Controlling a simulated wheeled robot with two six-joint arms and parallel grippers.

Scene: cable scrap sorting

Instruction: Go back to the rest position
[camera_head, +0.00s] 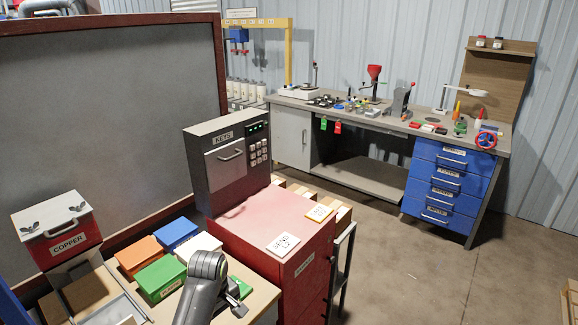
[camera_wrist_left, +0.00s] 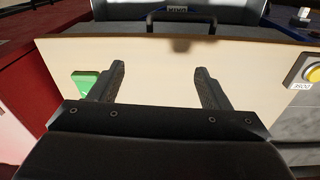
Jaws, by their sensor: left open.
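My left arm comes up from the bottom of the head view, over the cream worktop. My left gripper (camera_head: 236,297) is low there, partly hidden by its own arm link. In the left wrist view both fingers of the left gripper (camera_wrist_left: 160,84) stand wide apart with nothing between them. They are over a bare stretch of the cream worktop (camera_wrist_left: 160,65). A green piece (camera_wrist_left: 84,82) lies just left of the fingers in that view. My right gripper is in neither view.
Orange (camera_head: 139,255), blue (camera_head: 176,234) and green (camera_head: 160,278) lidded boxes stand left of the arm. A red COPPER bin (camera_head: 60,245) stands at far left. A red cabinet (camera_head: 280,235) is close on the right. The wrist view shows a black handle (camera_wrist_left: 181,18) and a yellow button (camera_wrist_left: 312,73).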

